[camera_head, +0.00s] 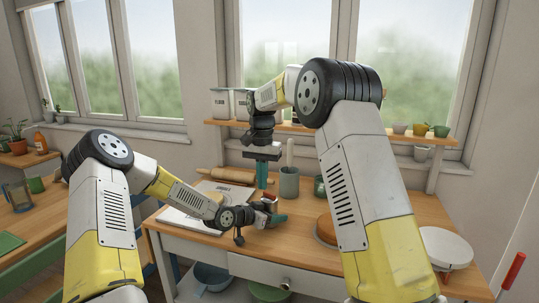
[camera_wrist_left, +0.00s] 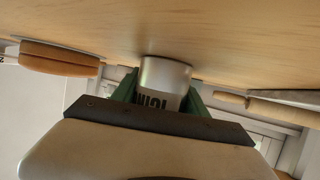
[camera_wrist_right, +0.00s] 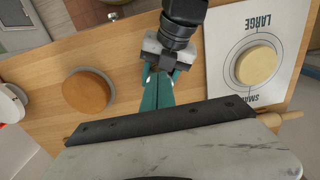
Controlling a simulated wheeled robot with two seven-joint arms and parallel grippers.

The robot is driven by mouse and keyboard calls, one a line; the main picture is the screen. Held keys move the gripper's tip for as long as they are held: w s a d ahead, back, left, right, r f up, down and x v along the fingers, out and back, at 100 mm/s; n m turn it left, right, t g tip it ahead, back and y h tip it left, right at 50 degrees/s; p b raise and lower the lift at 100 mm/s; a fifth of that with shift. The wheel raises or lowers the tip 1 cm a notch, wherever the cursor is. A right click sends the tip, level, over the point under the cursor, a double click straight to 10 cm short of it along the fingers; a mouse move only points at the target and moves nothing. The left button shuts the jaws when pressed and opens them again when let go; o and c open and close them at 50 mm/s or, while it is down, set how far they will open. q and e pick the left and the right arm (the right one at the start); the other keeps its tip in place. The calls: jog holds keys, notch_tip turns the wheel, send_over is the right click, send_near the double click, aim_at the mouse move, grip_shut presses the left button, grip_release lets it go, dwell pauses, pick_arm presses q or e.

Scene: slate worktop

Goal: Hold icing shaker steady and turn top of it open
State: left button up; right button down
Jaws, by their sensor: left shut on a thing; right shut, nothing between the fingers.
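The icing shaker (camera_wrist_left: 165,76) is a metallic cylinder with dark lettering, seen upside down in the left wrist view. My left gripper (camera_head: 272,213) is low over the worktop, and its green fingers are shut around the shaker's sides. In the head view the shaker is mostly hidden by the gripper. My right gripper (camera_head: 262,182) points straight down, just above my left gripper. Its teal fingers (camera_wrist_right: 157,92) are together and empty. In the right wrist view they overlap the left gripper, and the shaker's top cannot be made out. I cannot tell whether they touch it.
A printed sheet (camera_wrist_right: 285,85) with a pale disc (camera_wrist_right: 256,65) lies left of the grippers in the head view. A brown cake (camera_head: 326,230) and a white plate (camera_head: 445,248) are to the right.

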jog(key=shift+f, duration=2.3)
jog(key=shift+w+d, duration=0.3)
jog(key=shift+w, duration=0.25)
jog(key=shift+s+d, duration=0.25)
jog(key=shift+d, duration=0.4)
jog(key=shift+s, duration=0.1)
send_near(269, 204)
jog(key=shift+s+a+r, duration=0.1)
jog(key=shift+s+r, duration=0.1)
jog(key=shift+s, duration=0.2)
dwell(0.3)
notch_tip(269, 204, down, 6)
jog(key=a, duration=0.1)
jog(key=shift+a, duration=0.4)
dwell(0.4)
